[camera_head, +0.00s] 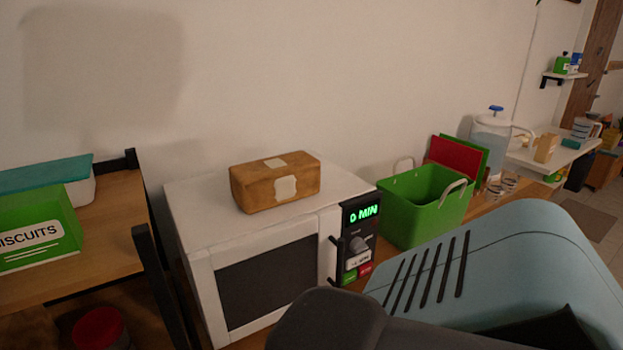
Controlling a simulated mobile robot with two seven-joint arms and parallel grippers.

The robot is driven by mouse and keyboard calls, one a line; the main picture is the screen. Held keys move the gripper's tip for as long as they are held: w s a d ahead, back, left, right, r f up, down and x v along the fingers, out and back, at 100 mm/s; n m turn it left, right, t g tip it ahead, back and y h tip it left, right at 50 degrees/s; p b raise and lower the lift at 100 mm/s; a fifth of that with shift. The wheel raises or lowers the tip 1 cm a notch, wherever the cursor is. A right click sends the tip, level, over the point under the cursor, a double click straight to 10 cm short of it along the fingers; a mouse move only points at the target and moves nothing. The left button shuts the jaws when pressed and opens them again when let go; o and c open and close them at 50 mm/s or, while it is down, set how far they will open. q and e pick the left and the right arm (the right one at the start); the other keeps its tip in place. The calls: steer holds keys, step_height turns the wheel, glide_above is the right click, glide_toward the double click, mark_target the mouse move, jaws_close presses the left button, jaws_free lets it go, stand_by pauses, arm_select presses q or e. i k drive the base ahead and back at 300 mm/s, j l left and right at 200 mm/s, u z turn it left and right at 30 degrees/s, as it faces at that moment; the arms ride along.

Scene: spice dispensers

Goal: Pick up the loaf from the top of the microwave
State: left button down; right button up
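The brown loaf (253,190), a block shape with pale patches on its top and side, lies on top of the white microwave (195,212). It sits near the middle of the microwave's top, and nothing touches it from above. The microwave has a dark door window and a panel with a green "0 MIN" display on its right side. No gripper shows in the head view. Large blue-grey and dark parts at the bottom right, which seem to be my own arm, cover the microwave's lower right front.
A green basket (405,212) with white handles stands right of the microwave, with red and green boards behind it. A pitcher (491,137) stands farther right. At left, a wooden shelf (118,205) holds a green biscuits box (40,235). A wall rises behind the microwave.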

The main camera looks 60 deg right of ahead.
mark_target(258, 186)
steer(key=z, duration=1.7)
